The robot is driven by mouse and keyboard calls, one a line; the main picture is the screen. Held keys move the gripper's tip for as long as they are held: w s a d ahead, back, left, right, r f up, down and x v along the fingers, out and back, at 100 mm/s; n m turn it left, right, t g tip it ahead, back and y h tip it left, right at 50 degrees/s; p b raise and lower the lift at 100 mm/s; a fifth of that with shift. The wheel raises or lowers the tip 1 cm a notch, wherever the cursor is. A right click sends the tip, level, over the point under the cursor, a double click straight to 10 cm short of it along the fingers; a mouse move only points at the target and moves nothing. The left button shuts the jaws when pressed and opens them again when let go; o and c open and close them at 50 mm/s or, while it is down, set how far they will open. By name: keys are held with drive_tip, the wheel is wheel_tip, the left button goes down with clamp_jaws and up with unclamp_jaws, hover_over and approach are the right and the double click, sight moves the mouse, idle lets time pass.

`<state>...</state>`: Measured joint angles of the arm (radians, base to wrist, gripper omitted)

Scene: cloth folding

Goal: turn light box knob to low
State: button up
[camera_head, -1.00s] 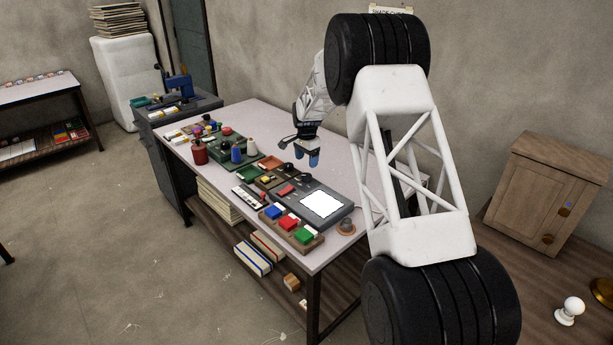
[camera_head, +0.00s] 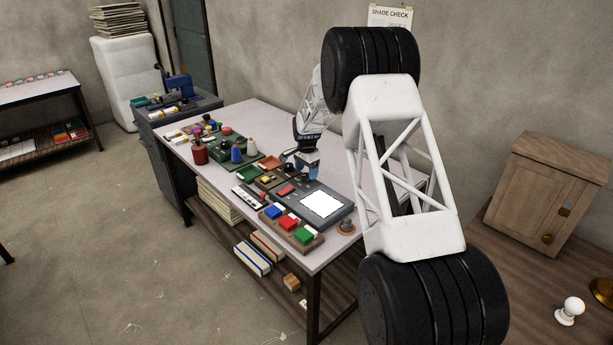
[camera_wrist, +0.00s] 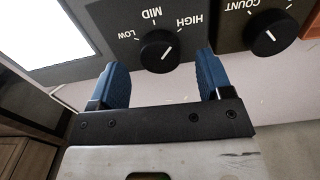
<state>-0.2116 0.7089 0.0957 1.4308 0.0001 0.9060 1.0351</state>
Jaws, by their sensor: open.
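The light box (camera_head: 338,217) is a dark grey unit with a bright white panel on the table; its panel also shows at the upper left of the wrist view (camera_wrist: 40,30). Its black round knob (camera_wrist: 160,50) has LOW, MID and HIGH printed around it, and its white pointer line is angled toward HIGH. My gripper (camera_wrist: 161,66) is open, with one blue finger on each side of the knob and slightly below it in the wrist view. Contact cannot be told. In the head view my gripper (camera_head: 307,170) is low over the box's far end and hides the knob.
A second unit with a COUNT knob (camera_wrist: 267,32) sits right beside the light box, close to the right finger. A tray of coloured blocks (camera_head: 291,232) lies in front. Spools (camera_head: 237,154) and trays stand to the left. Bare table (camera_head: 240,115) lies behind.

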drive_tip(key=shift+f, duration=1.25)
drive_tip(key=c, duration=0.9)
drive_tip(key=shift+c, duration=0.2)
